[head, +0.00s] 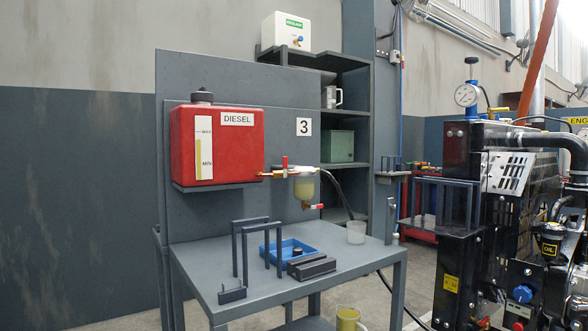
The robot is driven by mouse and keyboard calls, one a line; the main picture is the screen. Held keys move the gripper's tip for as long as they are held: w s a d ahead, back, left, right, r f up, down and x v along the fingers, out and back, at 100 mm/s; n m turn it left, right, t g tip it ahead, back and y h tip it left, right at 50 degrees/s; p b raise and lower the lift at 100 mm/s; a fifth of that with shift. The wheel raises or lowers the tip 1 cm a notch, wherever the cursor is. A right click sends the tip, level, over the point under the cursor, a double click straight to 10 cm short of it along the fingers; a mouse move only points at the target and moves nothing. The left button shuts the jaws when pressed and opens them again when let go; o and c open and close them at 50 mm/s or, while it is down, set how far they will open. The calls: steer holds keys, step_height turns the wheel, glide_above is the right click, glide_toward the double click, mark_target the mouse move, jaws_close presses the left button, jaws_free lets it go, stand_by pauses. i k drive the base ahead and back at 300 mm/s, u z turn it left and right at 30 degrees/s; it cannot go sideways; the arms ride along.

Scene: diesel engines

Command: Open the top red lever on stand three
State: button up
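Stand three (201,228) is a grey bench with a back panel, marked by a white "3" plate (304,127). A red diesel tank (216,143) sits on its left shelf. The top red lever (285,162) is small and stands upright on the brass fuel line right of the tank, next to the filter bowl (303,187) of yellowish liquid. A second, lower red lever (317,206) sticks out below the bowl. The top lever is too small to tell its valve's state for sure. My gripper is not in view.
On the bench are dark frames (237,250), a blue tray (280,252), a dark block (310,267) and a clear cup (356,232). A jug (348,319) of yellow liquid stands lower, in front. A black engine (480,210) stands at right. Floor shows between bench and engine.

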mark_target(284, 158)
steer(key=z, duration=0.05)
steer(key=k, duration=0.35)
steer(key=u, duration=1.4)
steer(key=i, duration=1.15)
steer(key=z, duration=1.85)
